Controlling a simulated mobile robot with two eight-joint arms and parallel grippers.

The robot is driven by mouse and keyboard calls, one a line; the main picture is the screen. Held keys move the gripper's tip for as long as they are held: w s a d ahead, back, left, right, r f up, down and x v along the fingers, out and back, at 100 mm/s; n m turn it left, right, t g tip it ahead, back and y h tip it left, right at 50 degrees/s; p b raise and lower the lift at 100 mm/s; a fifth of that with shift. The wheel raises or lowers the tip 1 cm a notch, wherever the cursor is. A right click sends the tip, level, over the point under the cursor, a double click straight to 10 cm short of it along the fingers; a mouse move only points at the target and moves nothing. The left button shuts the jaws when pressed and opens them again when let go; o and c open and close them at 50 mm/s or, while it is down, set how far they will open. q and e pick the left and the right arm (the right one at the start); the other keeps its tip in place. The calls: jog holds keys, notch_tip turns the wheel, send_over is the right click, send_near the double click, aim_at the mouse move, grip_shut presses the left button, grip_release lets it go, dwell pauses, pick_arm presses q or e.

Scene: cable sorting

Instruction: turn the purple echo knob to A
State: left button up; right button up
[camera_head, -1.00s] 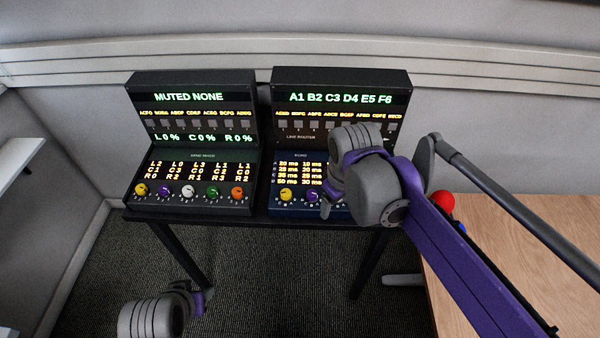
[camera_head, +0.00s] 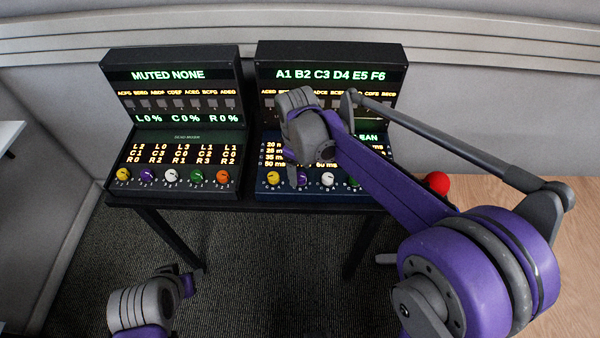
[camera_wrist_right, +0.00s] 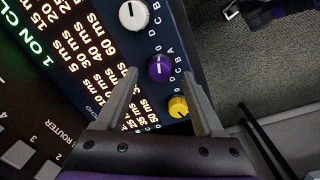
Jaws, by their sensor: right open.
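The purple echo knob (camera_wrist_right: 160,67) is on the blue echo panel (camera_wrist_right: 179,35), between a white knob (camera_wrist_right: 132,15) and a yellow knob (camera_wrist_right: 178,106). Letters A to D run beside it. It has a pale pointer mark; I cannot tell for sure which letter it points at. My right gripper (camera_wrist_right: 159,75) is open, its two fingertips on either side of the purple knob in the wrist view. I cannot tell whether they touch it. In the head view this gripper (camera_head: 293,175) partly hides the purple knob. My left gripper (camera_head: 190,284) is low at left; its jaws are unclear.
The mixer box (camera_head: 172,140) with several coloured knobs stands left of the echo box on a dark table (camera_head: 165,230). A red ball-shaped thing (camera_head: 438,182) shows at the edge of a wooden table (camera_head: 510,188) on the right. Carpeted floor lies in front.

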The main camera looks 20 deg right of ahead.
jog(key=shift+f, duration=0.9)
jog(key=shift+c, duration=0.3)
grip_shut()
